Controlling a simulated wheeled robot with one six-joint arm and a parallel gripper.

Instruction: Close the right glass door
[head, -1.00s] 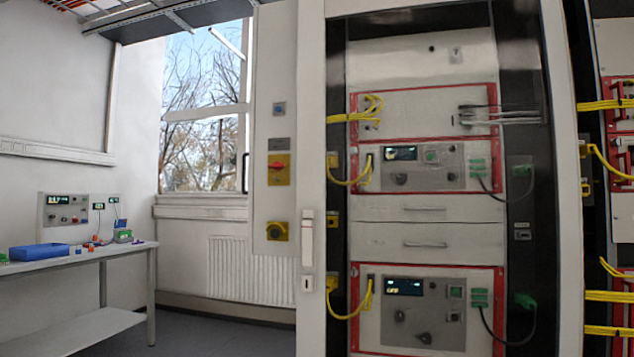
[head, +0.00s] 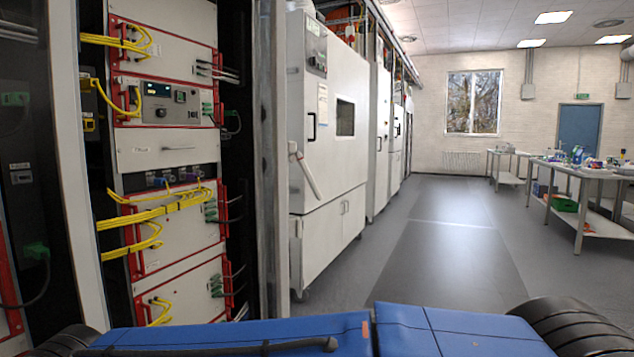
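The battery cycler rack stands at the left in the head view, with red-framed instrument modules (head: 160,155) and yellow cables (head: 160,210). A pale upright post (head: 75,170) divides it from a darker bay at the far left. A narrow grey upright (head: 270,150) runs along the rack's right side; I cannot tell whether it is a door edge or the cabinet frame. No glass pane or door handle on the rack is clearly visible, so I cannot tell how the right glass door stands. My gripper is not in view.
A white test chamber (head: 345,175) with a small window stands right of the rack, with more white cabinets (head: 380,130) behind it. The grey floor aisle (head: 440,250) is clear. Tables with items (head: 590,172) stand at the right. My blue base fills the bottom edge.

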